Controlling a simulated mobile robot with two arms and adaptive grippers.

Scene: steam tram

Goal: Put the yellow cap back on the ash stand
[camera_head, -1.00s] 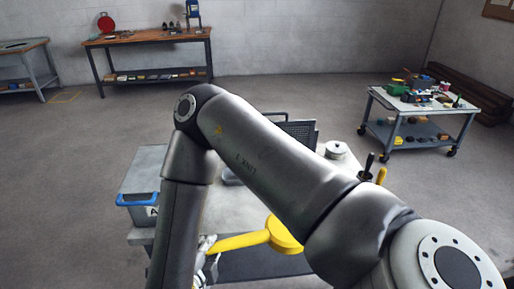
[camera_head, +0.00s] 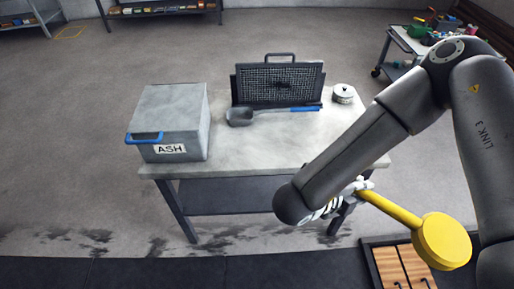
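The yellow cap (camera_head: 442,241) is a round disc with a long yellow handle, at the lower right. My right gripper (camera_head: 361,187) is shut on the end of the handle, and its near side is partly hidden by my arm. The cap hangs in the air to the right of a grey stand (camera_head: 240,183) with dark legs and a lower shelf. A grey box marked ASH (camera_head: 172,112), with a blue handle, is on the left of its top. My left gripper is out of view.
On the stand are a dark mesh screen (camera_head: 279,84), a scoop with a blue handle (camera_head: 241,116) and a small round grey pot (camera_head: 344,94). Slatted wood in a dark frame (camera_head: 392,268) lies below the cap. A trolley (camera_head: 405,40) stands behind right. The stand's front top is clear.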

